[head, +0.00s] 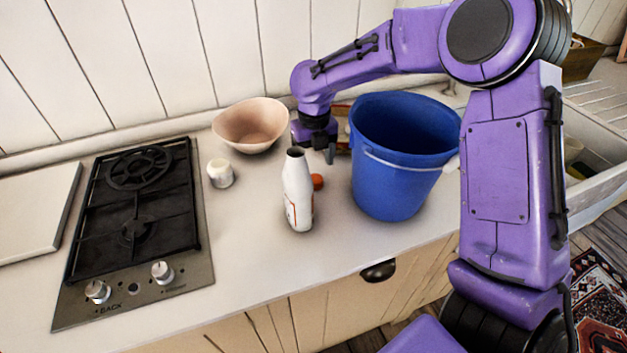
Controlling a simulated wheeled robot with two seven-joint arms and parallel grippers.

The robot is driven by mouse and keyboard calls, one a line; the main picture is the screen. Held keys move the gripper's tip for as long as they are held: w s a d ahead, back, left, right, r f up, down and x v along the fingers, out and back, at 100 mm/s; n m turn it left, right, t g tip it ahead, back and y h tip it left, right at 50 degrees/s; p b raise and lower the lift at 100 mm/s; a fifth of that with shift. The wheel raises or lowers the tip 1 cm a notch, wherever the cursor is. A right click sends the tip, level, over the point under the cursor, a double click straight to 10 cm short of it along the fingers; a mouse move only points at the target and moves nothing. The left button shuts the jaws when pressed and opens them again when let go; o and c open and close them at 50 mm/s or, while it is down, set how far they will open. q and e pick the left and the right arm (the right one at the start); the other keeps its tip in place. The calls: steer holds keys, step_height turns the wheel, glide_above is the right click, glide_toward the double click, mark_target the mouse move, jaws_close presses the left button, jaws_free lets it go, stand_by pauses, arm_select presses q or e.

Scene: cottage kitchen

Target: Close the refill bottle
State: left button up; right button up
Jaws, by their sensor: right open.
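The white refill bottle (299,195) stands upright on the counter, with orange-red marks low on its side. Its dark mouth at the top appears open, with no cap on it. A small round orange-red thing (317,181), possibly the cap, is on the counter just right of the bottle and partly hidden by it. My right gripper (318,153) is open and points down, behind and slightly right of the bottle's neck, above the orange-red thing. One finger shows clearly; the other is partly hidden by the bottle top. I see nothing held. My left gripper is out of view.
A blue bucket (385,180) stands close to the right of the bottle. A pinkish bowl (250,128) and a small white jar (221,174) are to the left, beside the gas hob (135,215). The counter (265,260) in front of the bottle is clear.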

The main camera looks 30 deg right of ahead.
mark_target(315, 178)
steer(key=f+p, duration=0.1)
steer(key=f, duration=0.4)
steer(key=shift+s, duration=0.2)
steer(key=c, duration=1.1)
